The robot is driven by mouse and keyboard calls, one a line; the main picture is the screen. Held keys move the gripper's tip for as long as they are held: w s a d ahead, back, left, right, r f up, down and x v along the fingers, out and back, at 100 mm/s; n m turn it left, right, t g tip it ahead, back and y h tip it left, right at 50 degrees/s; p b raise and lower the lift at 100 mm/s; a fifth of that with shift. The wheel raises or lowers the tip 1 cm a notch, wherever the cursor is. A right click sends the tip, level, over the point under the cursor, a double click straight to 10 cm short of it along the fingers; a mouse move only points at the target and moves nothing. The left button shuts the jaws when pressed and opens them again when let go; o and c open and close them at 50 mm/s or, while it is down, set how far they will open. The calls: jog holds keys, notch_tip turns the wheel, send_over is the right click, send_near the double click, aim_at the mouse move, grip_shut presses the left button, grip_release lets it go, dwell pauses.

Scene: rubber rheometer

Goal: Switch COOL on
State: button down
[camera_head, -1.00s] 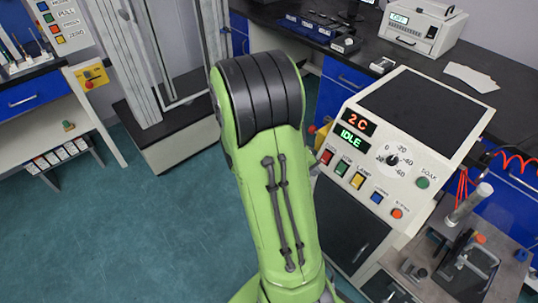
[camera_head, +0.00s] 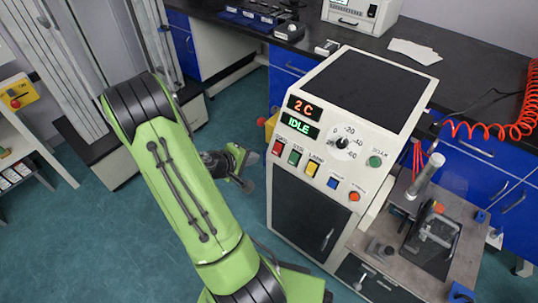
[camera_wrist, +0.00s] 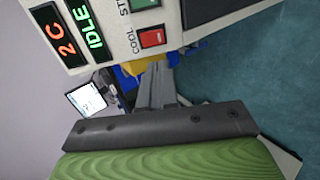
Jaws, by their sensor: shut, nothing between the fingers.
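The rheometer (camera_head: 340,95) is a cream console with a dark sloped top. Its displays read 2 C (camera_head: 299,105) and IDLE (camera_head: 300,125). The COOL switch (camera_head: 278,148) is the red one at the left end of its row. In the wrist view the red COOL switch (camera_wrist: 152,38) is at the top, with its label beside it. I cannot tell its rocker position. My gripper (camera_head: 247,184) is left of the console front, below and apart from the switch. Its shut fingers (camera_wrist: 157,82) show in the wrist view with nothing between them.
A green switch (camera_head: 295,158), a yellow switch (camera_head: 312,168) and a dial (camera_head: 342,142) are close by. A bench machine (camera_head: 420,230) stands at the right. Open teal floor (camera_head: 90,240) lies to the left.

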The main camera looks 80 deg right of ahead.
aim_at(275, 153)
jog(key=b+x, duration=0.2)
jog(key=x, duration=0.9)
jog(key=shift+s, duration=0.1)
jog(key=shift+d+f, duration=0.15)
jog(key=shift+d, duration=0.05)
jog(key=shift+a, duration=0.3)
jog(key=shift+d, duration=0.1)
jog(key=shift+r+p, duration=0.55)
jog(key=shift+r, duration=0.35)
